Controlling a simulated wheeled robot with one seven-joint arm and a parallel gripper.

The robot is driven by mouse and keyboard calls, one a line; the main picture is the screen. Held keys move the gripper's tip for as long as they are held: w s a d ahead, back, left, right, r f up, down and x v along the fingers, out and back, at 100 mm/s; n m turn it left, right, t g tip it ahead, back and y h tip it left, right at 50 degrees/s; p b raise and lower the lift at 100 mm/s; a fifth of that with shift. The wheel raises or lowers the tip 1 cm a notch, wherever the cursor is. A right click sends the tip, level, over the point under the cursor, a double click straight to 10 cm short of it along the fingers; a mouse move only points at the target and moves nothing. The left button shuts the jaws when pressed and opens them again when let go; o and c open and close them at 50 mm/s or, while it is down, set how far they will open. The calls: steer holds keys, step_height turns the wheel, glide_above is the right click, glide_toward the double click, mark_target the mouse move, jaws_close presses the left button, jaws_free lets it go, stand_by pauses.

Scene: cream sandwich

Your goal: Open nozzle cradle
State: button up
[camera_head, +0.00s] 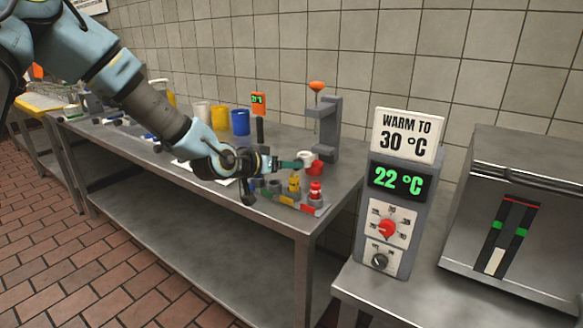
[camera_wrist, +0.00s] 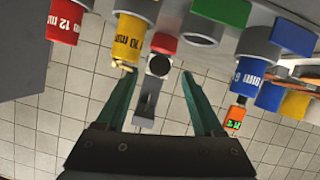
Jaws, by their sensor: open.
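My gripper (camera_head: 292,164) is over the right part of the steel table. Its teal fingers also show in the wrist view (camera_wrist: 159,76), spread apart with nothing visibly held between them. A nozzle rack (camera_head: 312,209) stands at the table's front right corner, just below the gripper, with a yellow nozzle (camera_head: 295,183) and a red nozzle (camera_head: 315,191). In the wrist view the red 12 mm nozzle (camera_wrist: 66,22), the yellow 10 mm nozzle (camera_wrist: 130,38) and a blue nozzle (camera_wrist: 248,78) hang from the top. I cannot make out a separate cradle lid or latch.
A blue cup (camera_head: 240,122) and a yellow cup (camera_head: 220,117) stand at the back. A temperature unit (camera_head: 389,220) reads 22 °C at right.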

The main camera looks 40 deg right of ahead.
steer(key=v, duration=0.7)
steer(key=shift+b, duration=0.35)
steer(key=shift+a, duration=0.2)
steer(key=w+a+f+n+t+y, duration=0.1)
steer(key=w+a+f+n+y, duration=0.15)
steer(key=a, duration=0.65)
steer(key=w+a+f+n+y, duration=0.1)
steer(key=w+a+f+y, duration=0.2)
steer(key=a, duration=0.5)
steer(key=w+a+f+n+t+y, duration=0.1)
steer(key=w+a+n+y, duration=0.2)
steer(key=a, duration=0.6)
steer(key=s+a+r+n+g+y, duration=0.1)
steer(key=s+a+n+y, duration=0.1)
steer(key=a, duration=0.8)
steer(key=s+a+r+n+g+y+p, duration=0.1)
steer(key=s+a+n, duration=0.3)
steer(key=a, duration=0.5)
steer(key=shift+s+a+r+g+y, duration=0.45)
steer(key=shift+s+y, duration=0.4)
steer(key=shift+s, duration=0.4)
